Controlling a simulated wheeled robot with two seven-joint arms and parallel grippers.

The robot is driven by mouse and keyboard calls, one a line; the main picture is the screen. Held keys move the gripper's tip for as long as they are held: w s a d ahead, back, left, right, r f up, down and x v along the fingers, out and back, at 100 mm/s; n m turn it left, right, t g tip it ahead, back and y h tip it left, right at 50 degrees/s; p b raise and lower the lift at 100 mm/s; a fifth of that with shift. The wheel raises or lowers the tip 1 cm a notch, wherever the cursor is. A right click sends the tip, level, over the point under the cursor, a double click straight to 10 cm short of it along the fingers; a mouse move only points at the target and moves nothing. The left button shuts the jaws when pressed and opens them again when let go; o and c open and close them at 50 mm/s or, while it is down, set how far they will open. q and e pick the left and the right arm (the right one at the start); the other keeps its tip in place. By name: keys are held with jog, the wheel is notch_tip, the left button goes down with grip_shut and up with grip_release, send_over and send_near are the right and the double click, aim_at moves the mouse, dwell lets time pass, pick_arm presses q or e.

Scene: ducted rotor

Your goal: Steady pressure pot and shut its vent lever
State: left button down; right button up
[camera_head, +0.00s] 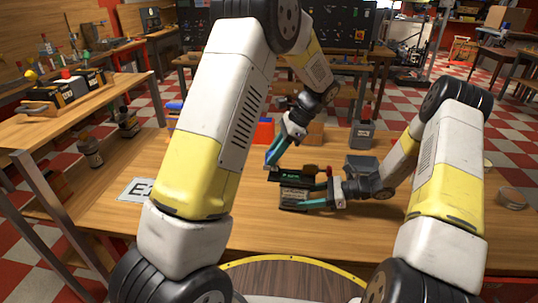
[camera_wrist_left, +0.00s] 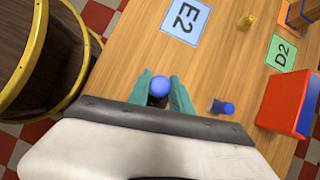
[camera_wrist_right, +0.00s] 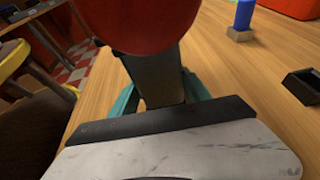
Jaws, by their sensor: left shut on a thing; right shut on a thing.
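The pressure pot seems to be the dark, boxy thing (camera_head: 293,198) with a green-marked top, standing near the table's front edge. My right gripper (camera_head: 312,195) is shut on it from the right. In the right wrist view a dark grey body (camera_wrist_right: 158,80) sits between the teal fingers, below a large red rounded part (camera_wrist_right: 140,20). My left gripper (camera_head: 272,160) is just above and left of the pot. In the left wrist view it is shut on a blue round knob (camera_wrist_left: 160,86). I cannot tell whether this knob is on the vent lever; the lever's position is unclear.
A card marked E2 (camera_wrist_left: 185,20) lies on the table. A red box (camera_wrist_left: 290,103), a green D2 card (camera_wrist_left: 282,53) and a small blue-topped piece (camera_wrist_left: 222,107) are nearby. A grey canister (camera_head: 362,135) stands behind the pot. The table's front left is mostly clear.

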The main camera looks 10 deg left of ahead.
pick_arm(q)
jog(key=shift+d+y, duration=0.5)
jog(key=shift+y, duration=0.4)
jog(key=c, duration=1.1)
grip_release()
jog(key=shift+c, duration=0.2)
jog(key=shift+d, duration=0.1)
jog(key=v, duration=1.2)
jog(key=shift+f, duration=0.1)
pick_arm(e)
jog(key=o, duration=1.3)
